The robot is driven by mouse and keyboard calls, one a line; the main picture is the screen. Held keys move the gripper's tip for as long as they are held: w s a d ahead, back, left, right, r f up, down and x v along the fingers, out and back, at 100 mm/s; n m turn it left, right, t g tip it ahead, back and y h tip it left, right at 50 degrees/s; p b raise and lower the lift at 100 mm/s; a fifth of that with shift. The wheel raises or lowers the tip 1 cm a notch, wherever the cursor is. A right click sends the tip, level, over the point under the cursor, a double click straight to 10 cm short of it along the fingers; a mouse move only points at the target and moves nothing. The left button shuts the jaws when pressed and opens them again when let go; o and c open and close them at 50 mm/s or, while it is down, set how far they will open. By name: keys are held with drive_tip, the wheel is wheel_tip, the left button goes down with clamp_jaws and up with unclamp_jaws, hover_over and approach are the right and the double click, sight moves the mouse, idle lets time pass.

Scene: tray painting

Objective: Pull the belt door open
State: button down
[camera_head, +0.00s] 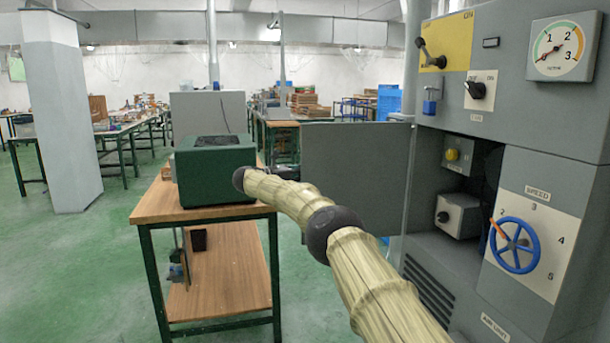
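The belt door looks to be the flat grey panel (350,165) left of the grey machine cabinet (510,110). It stands swung out from the cabinet, and the recess beside it is open to view. No handle shows on the side facing me. My arm, in a pale cloth sleeve with dark joints, reaches from the bottom right across the front of the panel's lower left part. Its visible far end is a dark joint in front of a green box.
The green box (215,172) stands on a wooden bench (160,207) at left. The cabinet carries a blue handwheel (513,245), a gauge (564,46), a lever (430,55) and a blue padlock (430,101). A pillar (62,120) stands far left; green floor between it and the bench is clear.

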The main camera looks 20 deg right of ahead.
drive_tip(key=shift+w+d, duration=0.15)
drive_tip(key=shift+d, duration=0.1)
idle(0.3)
drive_tip(key=c, duration=1.5)
unclamp_jaws()
drive_tip(key=shift+a, duration=0.25)
drive_tip(key=a, duration=1.2)
